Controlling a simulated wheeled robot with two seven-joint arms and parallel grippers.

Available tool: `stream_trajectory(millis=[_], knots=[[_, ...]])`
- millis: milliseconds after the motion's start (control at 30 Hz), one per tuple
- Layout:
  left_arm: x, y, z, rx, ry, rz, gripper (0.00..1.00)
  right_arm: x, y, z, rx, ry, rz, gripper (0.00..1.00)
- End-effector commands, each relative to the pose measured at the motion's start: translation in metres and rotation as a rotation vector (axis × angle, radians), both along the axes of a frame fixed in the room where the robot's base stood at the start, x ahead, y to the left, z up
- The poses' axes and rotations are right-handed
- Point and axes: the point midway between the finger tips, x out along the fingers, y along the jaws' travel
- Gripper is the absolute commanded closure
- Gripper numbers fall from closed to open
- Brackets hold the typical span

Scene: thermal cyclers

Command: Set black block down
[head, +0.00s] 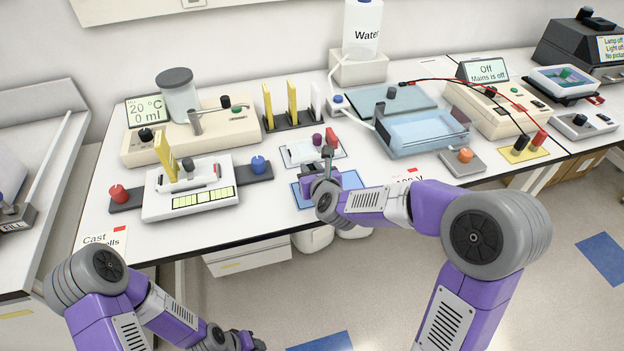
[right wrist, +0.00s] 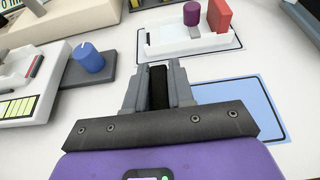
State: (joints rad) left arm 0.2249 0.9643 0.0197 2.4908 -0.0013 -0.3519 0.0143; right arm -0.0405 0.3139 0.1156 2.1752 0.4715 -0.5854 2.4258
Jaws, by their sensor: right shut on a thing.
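My right gripper (head: 327,160) is over the back part of a blue rectangle (head: 349,181) with a dark outline on the bench. In the right wrist view its fingers (right wrist: 158,88) are shut on the black block (right wrist: 158,78), which stands between them. The gap between the block's lower end and the bench is hidden, so I cannot tell whether it touches. The blue rectangle (right wrist: 255,98) lies beside and under the fingers there. My left gripper (head: 245,342) is low at the bottom edge, off the bench, only partly seen.
A white holder (head: 299,153) with a purple knob (head: 317,139) and red block (head: 331,137) stands just behind. A white device with a blue knob (head: 258,164) is at left. A clear blue tank (head: 425,132) is at right. The front bench strip is free.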

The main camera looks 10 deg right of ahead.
Motion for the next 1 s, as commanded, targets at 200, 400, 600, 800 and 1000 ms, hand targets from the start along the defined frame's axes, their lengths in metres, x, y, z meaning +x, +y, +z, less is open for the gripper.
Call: stream_trajectory(millis=[200,400,600,800,1000], knots=[[0.0,0.0,-0.008,0.0,0.0,0.0,0.54,0.0,-0.001,-0.023,0.0,0.001,-0.001,1.0],[0.0,0.0,-0.007,0.0,0.0,0.0,0.54,0.0,0.0,-0.022,0.0,0.0,-0.001,1.0],[0.0,0.0,-0.013,0.0,0.0,0.0,0.54,0.0,0.0,-0.026,0.001,-0.001,-0.001,1.0],[0.0,0.0,-0.012,0.0,0.0,0.0,0.54,0.0,0.0,-0.024,0.0,0.0,-0.001,0.52],[0.0,0.0,-0.011,0.0,0.0,0.0,0.54,0.0,0.0,-0.024,0.0,0.0,-0.001,0.52]])
